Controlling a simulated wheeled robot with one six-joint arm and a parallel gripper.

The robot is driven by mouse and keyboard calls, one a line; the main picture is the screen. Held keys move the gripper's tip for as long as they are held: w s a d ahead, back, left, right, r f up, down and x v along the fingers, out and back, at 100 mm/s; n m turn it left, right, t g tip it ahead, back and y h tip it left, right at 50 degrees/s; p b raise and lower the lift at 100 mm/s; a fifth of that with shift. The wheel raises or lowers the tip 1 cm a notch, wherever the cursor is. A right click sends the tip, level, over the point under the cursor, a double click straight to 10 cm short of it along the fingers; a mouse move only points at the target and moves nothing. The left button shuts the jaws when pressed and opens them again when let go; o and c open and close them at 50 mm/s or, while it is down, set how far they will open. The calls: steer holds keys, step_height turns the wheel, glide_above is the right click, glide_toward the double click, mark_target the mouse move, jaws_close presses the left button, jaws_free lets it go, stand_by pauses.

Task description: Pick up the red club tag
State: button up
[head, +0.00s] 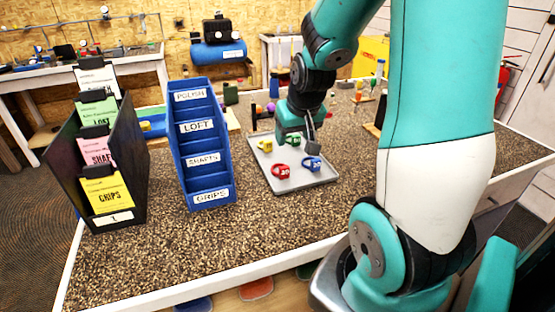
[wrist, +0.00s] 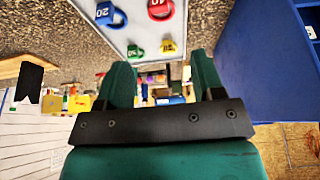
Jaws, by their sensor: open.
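The red club tag (head: 279,170) lies at the front left of a light grey tray (head: 302,184) on the bench. In the wrist view the red tag (wrist: 160,9) is at the top edge, partly cut off, beyond my fingertips. My gripper (head: 309,140) is above the tray's back part, behind and right of the red tag. In the wrist view my gripper (wrist: 162,75) shows two green fingers spread apart with nothing between them. A blue tag (head: 312,162), a yellow tag (head: 264,147) and a green tag (head: 294,138) share the tray.
A blue tiered rack (head: 205,145) labelled POLISH, LOFT, SHAFTS and GRIPS stands left of the tray. A black card holder (head: 125,160) with coloured cards stands farther left. The speckled bench top (head: 240,228) is clear in front of the tray.

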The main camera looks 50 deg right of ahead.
glide_above(284, 167)
steer(key=s, duration=0.2)
steer(key=f, duration=0.9)
steer(key=shift+s+a+p, duration=0.1)
steer(key=shift+s+p, duration=0.1)
steer(key=shift+p, duration=0.15)
steer(key=shift+a+p+x, duration=0.2)
steer(key=shift+p+x, duration=0.25)
steer(key=shift+x, duration=1.2)
steer(key=shift+a+p+x, duration=0.15)
steer(key=shift+p+x, duration=0.25)
steer(key=shift+x, duration=1.25)
steer(key=shift+w, duration=0.1)
steer(key=c, duration=0.8)
